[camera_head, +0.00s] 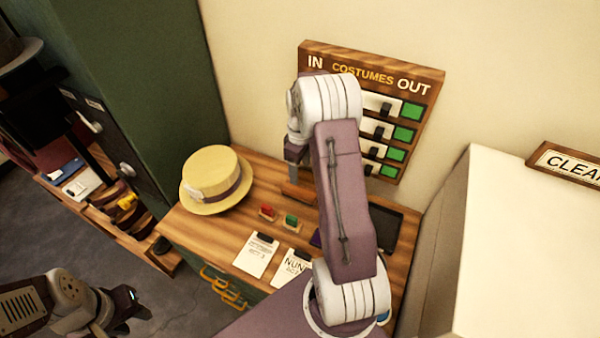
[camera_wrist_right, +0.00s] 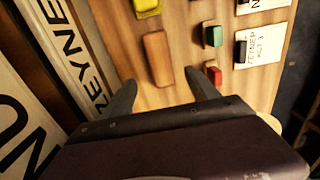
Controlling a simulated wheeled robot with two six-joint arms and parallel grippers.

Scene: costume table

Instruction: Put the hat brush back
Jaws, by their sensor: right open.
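A brown wooden block, which looks like the hat brush (camera_wrist_right: 157,58), lies on the wooden table top. In the head view it (camera_head: 297,191) shows partly, close to the wall, with my right arm covering its right side. My right gripper (camera_wrist_right: 158,84) is open and empty, its two fingers pointing toward the near end of the block without closing on it. In the head view my right gripper (camera_head: 293,165) is seen from the side, above the block. My left gripper (camera_head: 125,300) is low at the left, away from the table; its fingers are not clear.
A straw hat (camera_head: 212,178) sits on the table's left. Red (camera_head: 267,211) and green (camera_head: 290,220) small blocks and paper cards (camera_head: 257,256) lie in front. A costume board (camera_head: 425,88) hangs on the wall. A large pale box (camera_head: 520,230) stands right.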

